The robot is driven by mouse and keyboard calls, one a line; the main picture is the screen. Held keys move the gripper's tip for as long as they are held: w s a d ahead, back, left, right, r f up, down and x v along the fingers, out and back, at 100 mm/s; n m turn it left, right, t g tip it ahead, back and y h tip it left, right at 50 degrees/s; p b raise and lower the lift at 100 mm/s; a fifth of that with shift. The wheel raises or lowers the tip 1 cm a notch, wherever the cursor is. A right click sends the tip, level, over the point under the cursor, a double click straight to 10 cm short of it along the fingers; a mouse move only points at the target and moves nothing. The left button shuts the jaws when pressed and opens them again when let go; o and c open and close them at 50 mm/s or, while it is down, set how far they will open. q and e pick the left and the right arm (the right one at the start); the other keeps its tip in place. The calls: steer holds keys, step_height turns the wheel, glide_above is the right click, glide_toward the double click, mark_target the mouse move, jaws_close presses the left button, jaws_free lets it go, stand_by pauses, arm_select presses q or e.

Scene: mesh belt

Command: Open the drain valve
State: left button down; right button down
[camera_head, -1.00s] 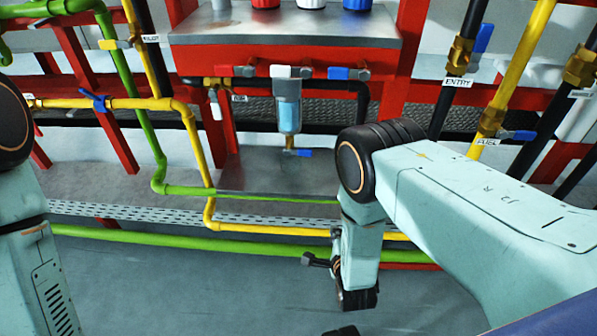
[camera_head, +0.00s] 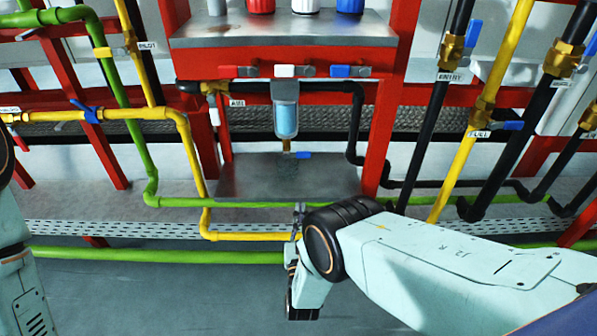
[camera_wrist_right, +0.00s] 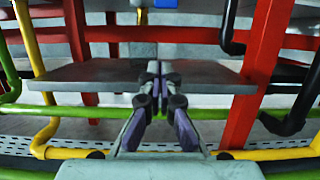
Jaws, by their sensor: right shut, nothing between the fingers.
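A small valve with a blue handle (camera_head: 304,155) sits under the clear blue filter bowl (camera_head: 286,118) in the head view. I take it for the drain valve. Its brass stem (camera_head: 286,146) runs down from the bowl. In the right wrist view the blue handle (camera_wrist_right: 165,4) is cut off at the top edge, beside the brass stem (camera_wrist_right: 142,4). My right gripper (camera_head: 299,209) is shut and empty, below and in front of the valve, apart from it. Its closed fingers (camera_wrist_right: 154,67) point at the metal shelf in the wrist view. My left arm shows at the left edge; its gripper is out of frame.
A grey metal shelf (camera_head: 250,178) lies under the valve. Red posts (camera_head: 385,130) stand to its right. Yellow (camera_head: 245,236) and green (camera_head: 180,257) pipes run low across the front. Red, white and blue levers (camera_head: 348,72) line up above the bowl.

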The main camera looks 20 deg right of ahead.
mark_target(296, 155)
steer(key=shift+d, duration=0.1)
steer(key=b+x, duration=0.3)
steer(key=x, duration=0.7)
steer(key=shift+f+b, duration=0.15)
steer(key=shift+b, duration=0.2)
step_height(296, 155, up, 3)
steer(key=shift+w+r+p, duration=0.1)
steer(key=shift+w+p, duration=0.05)
steer(key=shift+p, duration=0.25)
steer(key=shift+r, duration=0.5)
steer(key=shift+n, duration=0.3)
steer(key=shift+r+n+y, duration=0.15)
steer(key=shift+n+y, duration=0.25)
steer(key=shift+n, duration=0.2)
steer(key=shift+d+r+n+p, duration=0.15)
steer(key=shift+n+p, duration=0.25)
steer(key=shift+n, duration=0.2)
